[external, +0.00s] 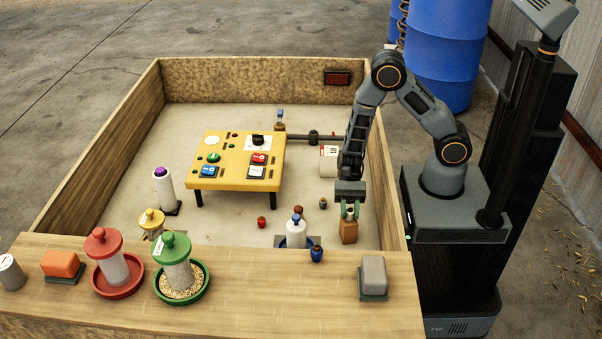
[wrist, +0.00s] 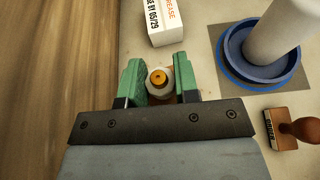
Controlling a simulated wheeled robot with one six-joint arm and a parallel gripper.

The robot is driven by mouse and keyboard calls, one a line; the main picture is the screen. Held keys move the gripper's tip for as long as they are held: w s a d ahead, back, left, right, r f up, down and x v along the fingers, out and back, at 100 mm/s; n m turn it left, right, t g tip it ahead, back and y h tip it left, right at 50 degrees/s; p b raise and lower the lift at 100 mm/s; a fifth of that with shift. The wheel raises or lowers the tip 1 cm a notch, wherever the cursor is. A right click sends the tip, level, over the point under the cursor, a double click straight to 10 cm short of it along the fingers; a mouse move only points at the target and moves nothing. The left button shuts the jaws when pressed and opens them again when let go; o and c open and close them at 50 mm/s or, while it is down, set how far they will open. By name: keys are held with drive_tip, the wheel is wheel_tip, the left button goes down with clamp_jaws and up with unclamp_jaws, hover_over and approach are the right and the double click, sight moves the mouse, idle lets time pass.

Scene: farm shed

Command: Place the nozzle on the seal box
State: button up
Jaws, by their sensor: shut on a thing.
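My gripper (external: 350,210) reaches down near the right wall of the trough, and its green fingers also show in the wrist view (wrist: 160,82). It is shut on a small round pale piece with an orange, holed tip (wrist: 158,77), apparently the nozzle. In the external view the fingers mostly hide this piece. A brown box (external: 348,233) stands just below the fingers there; I cannot tell whether they touch. A white box with printed lettering (wrist: 165,20) lies ahead of the fingers in the wrist view, apart from the piece. No readable label marks the seal box.
A blue dish (wrist: 233,62) holding a white cylinder and a brown-handled stamp (wrist: 287,130) are beside the gripper. The wooden right wall (external: 388,190) is close. A yellow panel table (external: 225,172) and another white box (external: 328,162) are farther back. A grey block (external: 373,273) sits on the front ledge.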

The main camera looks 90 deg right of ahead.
drive_tip(key=shift+f, duration=0.15)
drive_tip(key=o, duration=0.9)
drive_tip(key=shift+d+r, duration=0.15)
drive_tip(key=shift+r, duration=0.15)
drive_tip(key=p+v, duration=0.2)
drive_tip(key=v, duration=0.9)
drive_tip(key=s+d+r+n+t+h, duration=0.1)
drive_tip(key=s+r+n+h, duration=0.1)
drive_tip(key=r+n+h, duration=0.2)
drive_tip(key=s+r+n+t+h, duration=0.1)
drive_tip(key=s+r+n+h, duration=0.1)
drive_tip(key=r+n+h, duration=0.3)
drive_tip(key=s+d+r+n+t+h, duration=0.1)
drive_tip(key=s+r+n+h, duration=0.1)
drive_tip(key=r+n+h, duration=0.2)
drive_tip(key=shift+s+d+r+n, duration=0.1)
drive_tip(key=shift+d+r+n, duration=0.1)
drive_tip(key=shift+r+n, duration=0.8)
drive_tip(key=shift+s+d+r+n, duration=0.15)
drive_tip(key=shift+r+n, duration=0.4)
drive_tip(key=shift+n, duration=0.85)
drive_tip(key=shift+r, duration=0.1)
